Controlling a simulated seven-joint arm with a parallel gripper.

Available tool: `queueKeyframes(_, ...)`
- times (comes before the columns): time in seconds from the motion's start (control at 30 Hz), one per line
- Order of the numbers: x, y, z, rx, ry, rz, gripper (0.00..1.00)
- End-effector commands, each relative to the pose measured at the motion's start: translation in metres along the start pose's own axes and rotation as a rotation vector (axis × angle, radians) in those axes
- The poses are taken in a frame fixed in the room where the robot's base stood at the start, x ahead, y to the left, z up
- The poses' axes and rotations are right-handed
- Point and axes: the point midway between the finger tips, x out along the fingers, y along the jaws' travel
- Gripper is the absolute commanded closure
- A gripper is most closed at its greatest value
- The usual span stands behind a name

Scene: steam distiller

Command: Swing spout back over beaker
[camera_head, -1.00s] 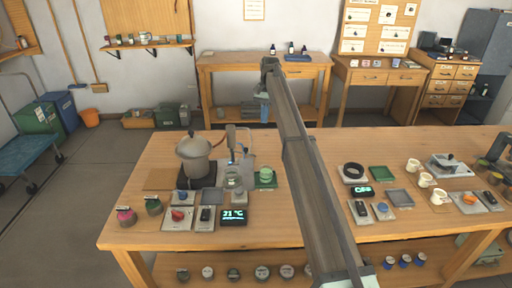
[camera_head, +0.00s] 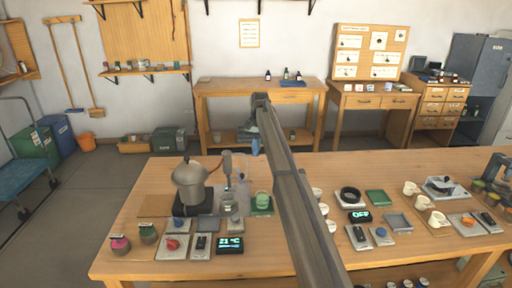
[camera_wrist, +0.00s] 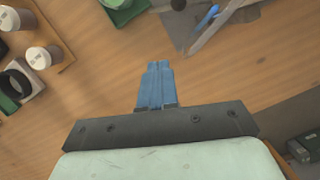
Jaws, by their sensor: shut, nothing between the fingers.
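The distiller pot (camera_head: 189,181), grey with a lid, stands on a dark burner at the left of the table. A grey upright with a thin arm (camera_head: 227,164) stands right of it; which way the spout points is too small to tell. A clear beaker (camera_head: 229,204) stands below it, and a glass with green contents (camera_head: 262,199) is on a green mat. My gripper (camera_head: 255,146) is beyond and above these, at the table's far edge in the head view. In the wrist view its blue fingers (camera_wrist: 156,85) are together and empty.
A temperature display (camera_head: 229,244) and switch plates lie in front of the pot. Several cups, a black ring (camera_head: 350,194) and a display reading OFF (camera_head: 360,216) stand to the right. In the wrist view, a blue and grey item (camera_wrist: 207,22) lies near the top. My arm crosses mid-table.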

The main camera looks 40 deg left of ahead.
Motion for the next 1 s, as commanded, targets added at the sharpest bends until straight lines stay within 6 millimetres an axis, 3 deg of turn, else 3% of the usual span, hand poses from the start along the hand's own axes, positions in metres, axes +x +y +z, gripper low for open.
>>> queueKeyframes(0.37,0.068,0.001,0.002,0.000,-0.002,0.001,1.00)
queueKeyframes(0.4,0.071,0.001,0.008,-0.001,0.000,0.000,1.00)
queueKeyframes(0.63,0.084,0.001,0.032,0.000,0.000,0.000,1.00)
queueKeyframes(1.0,0.086,0.000,0.034,0.000,0.000,0.000,1.00)
